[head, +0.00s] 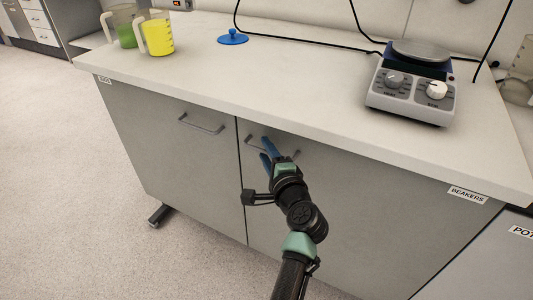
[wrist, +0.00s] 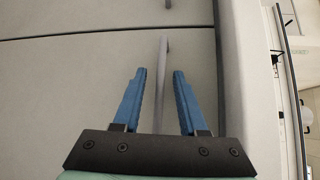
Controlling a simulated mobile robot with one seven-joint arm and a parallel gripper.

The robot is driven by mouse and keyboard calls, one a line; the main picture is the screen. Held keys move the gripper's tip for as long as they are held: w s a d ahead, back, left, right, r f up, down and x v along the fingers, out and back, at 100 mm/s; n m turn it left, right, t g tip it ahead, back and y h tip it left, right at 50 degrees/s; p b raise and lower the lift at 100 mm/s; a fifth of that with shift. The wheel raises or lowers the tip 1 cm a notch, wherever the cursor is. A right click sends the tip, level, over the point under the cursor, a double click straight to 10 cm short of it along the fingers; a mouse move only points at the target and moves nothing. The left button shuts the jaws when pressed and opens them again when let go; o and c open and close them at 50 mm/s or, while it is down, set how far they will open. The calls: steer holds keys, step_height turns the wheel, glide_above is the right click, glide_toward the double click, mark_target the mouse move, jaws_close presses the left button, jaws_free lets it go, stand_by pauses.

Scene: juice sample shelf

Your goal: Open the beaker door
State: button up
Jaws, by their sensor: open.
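The grey beaker door (head: 320,210) is the right-hand door under the counter, below the BEAKERS label (head: 468,194). It looks closed, flush with the door to its left. Its bar handle (head: 287,156) is near the door's top left and is partly hidden by my gripper (head: 266,149). My gripper is open, with its blue fingers at the handle. In the wrist view, the handle (wrist: 163,58) runs lengthwise between the two fingertips of my gripper (wrist: 159,73), with a gap on both sides. I cannot tell how deep it sits between them.
The left door has its own handle (head: 201,124). On the counter (head: 290,85) stand a hot plate (head: 413,86), a blue lid-like disc (head: 233,37), a yellow-filled beaker (head: 158,36) and a green-filled one (head: 124,30). The floor (head: 90,190) at left is clear.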

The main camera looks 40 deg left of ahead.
steer(key=shift+a, duration=0.1)
jaws_close()
stand_by(1.4)
